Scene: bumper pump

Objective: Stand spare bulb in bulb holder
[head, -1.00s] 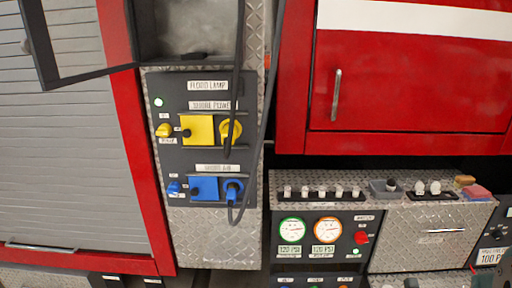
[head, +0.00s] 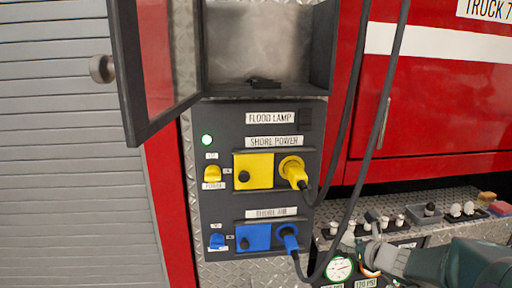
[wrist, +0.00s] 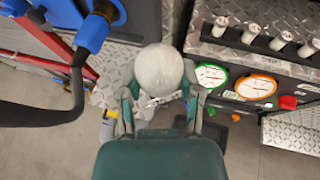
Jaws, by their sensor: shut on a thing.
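My gripper (wrist: 161,96) is shut on the spare bulb (wrist: 160,68), a pale round globe between its two fingers in the wrist view. In the head view my gripper (head: 357,250) is at the lower right, in front of the gauges; the bulb is hard to make out there. A small dark fitting (head: 263,83) sits on the floor of the open compartment (head: 262,40) above the switch panel. It may be the bulb holder, but its shape is unclear. My gripper is well below and right of it.
The compartment's framed door (head: 150,75) stands open to the left. Dark cables (head: 360,130) hang right of the panel to yellow (head: 293,172) and blue (head: 288,238) plugs.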

